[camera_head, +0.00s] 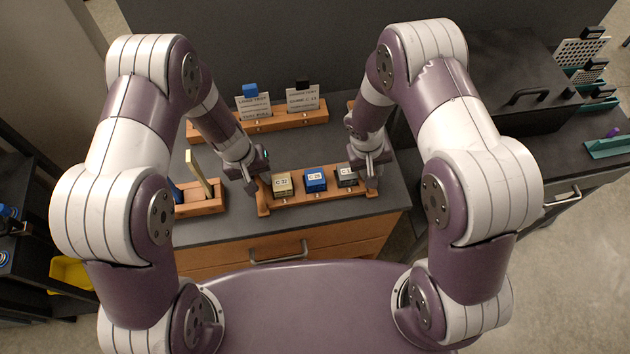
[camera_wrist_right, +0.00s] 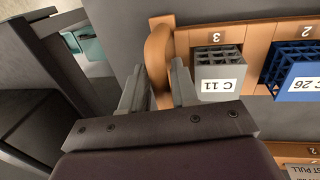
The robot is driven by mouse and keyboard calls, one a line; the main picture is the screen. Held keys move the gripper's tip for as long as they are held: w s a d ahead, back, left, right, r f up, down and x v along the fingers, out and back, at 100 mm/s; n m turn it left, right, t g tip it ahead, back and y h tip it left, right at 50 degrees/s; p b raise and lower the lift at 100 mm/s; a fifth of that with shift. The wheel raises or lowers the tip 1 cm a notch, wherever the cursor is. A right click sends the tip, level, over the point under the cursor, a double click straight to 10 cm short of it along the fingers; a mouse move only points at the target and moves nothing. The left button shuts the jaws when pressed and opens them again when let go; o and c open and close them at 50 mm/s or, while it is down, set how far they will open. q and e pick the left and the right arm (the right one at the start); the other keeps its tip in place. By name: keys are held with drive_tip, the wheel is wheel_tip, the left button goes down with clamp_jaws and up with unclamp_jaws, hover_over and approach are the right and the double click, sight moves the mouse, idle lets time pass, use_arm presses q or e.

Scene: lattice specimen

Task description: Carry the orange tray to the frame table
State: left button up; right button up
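The orange tray (camera_head: 318,197) sits on the grey counter in the head view, holding a beige block marked C 32 (camera_head: 282,185), a blue block C 26 (camera_head: 315,180) and a grey block C 11 (camera_head: 346,176). The tray's raised right end (camera_wrist_right: 158,58) lies between the fingers of my right gripper (camera_wrist_right: 158,92), which look closed against it. In the head view my right gripper (camera_head: 369,170) is at that end. My left gripper (camera_head: 258,172) is at the tray's left end; its finger contact is hidden. I cannot tell which surface is the frame table.
An orange rack with label cards (camera_head: 268,122) stands behind the tray. A small orange holder with upright plates (camera_head: 200,200) is to its left. A dark case (camera_head: 520,85) and green stands (camera_head: 606,146) occupy the right counter. Dark shelving with a yellow bin (camera_head: 70,272) stands left.

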use_arm(q)
clamp_jaws()
use_arm(e)
clamp_jaws()
